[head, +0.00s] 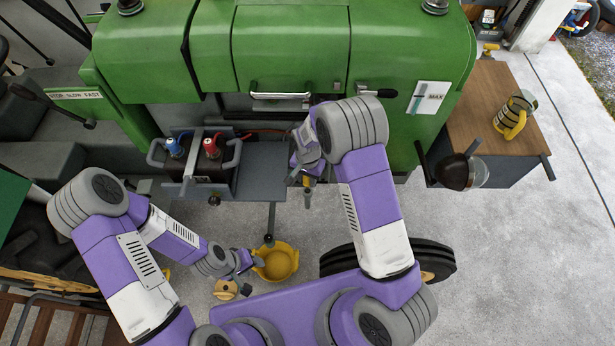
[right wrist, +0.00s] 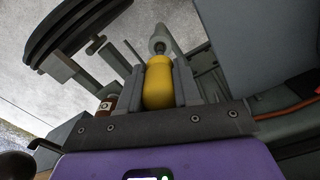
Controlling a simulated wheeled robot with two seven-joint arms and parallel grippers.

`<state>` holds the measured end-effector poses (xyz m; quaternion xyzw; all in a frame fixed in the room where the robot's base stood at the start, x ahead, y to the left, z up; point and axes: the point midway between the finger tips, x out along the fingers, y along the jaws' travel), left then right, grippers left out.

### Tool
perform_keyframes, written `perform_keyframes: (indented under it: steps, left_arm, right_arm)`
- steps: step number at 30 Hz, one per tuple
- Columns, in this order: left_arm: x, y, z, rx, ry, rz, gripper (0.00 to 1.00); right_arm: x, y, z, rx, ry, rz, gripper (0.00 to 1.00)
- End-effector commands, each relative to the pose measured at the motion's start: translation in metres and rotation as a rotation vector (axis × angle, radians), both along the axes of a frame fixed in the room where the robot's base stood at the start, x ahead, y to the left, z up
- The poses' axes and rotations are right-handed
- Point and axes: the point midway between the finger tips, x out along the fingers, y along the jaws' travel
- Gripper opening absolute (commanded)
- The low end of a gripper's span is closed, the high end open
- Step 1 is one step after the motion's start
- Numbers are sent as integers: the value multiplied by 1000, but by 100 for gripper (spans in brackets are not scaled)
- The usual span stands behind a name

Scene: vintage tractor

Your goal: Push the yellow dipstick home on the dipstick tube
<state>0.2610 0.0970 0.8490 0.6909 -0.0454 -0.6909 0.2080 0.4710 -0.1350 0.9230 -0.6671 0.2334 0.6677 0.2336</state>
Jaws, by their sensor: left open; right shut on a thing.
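The yellow dipstick (right wrist: 158,85) is between the two fingers of my right gripper (right wrist: 159,72) in the right wrist view. The gripper is shut on its yellow grip. A pale round tube end (right wrist: 159,38), which looks like the dipstick tube, lies in line just beyond the grip. A short dark piece shows between them, so the grip looks apart from the tube. In the head view my right gripper (head: 308,180) is beside the green tractor, with only a bit of yellow showing. My left gripper (head: 248,262) is open and empty, low beside a yellow bowl (head: 276,262).
The green tractor hood (head: 290,45) spans the back. A battery with blue (head: 174,147) and red (head: 211,147) terminals sits left of my right gripper. Concrete floor is clear at lower right.

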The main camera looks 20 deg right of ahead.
Motion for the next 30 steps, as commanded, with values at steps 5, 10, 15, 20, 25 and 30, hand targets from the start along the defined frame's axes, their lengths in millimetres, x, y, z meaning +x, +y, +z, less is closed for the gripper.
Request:
perform_keyframes:
  steps: [5, 10, 15, 20, 25, 30]
  left_arm:
    - [0, 0, -4, 0, 0, 0, 48]
    - [0, 0, -8, 0, 0, 0, 48]
    - [0, 0, -11, 0, 0, 0, 48]
    - [0, 0, -14, 0, 0, 0, 48]
    - [0, 0, -18, 0, 0, 0, 48]
    - [0, 0, -21, 0, 0, 0, 48]
  right_arm:
    - [0, 0, -6, 0, 0, 0, 0]
    - [0, 0, -10, 0, 0, 0, 0]
    - [0, 0, -14, 0, 0, 0, 0]
    - [0, 0, -18, 0, 0, 0, 0]
    - [0, 0, -22, 0, 0, 0, 0]
    - [0, 0, -27, 0, 0, 0, 0]
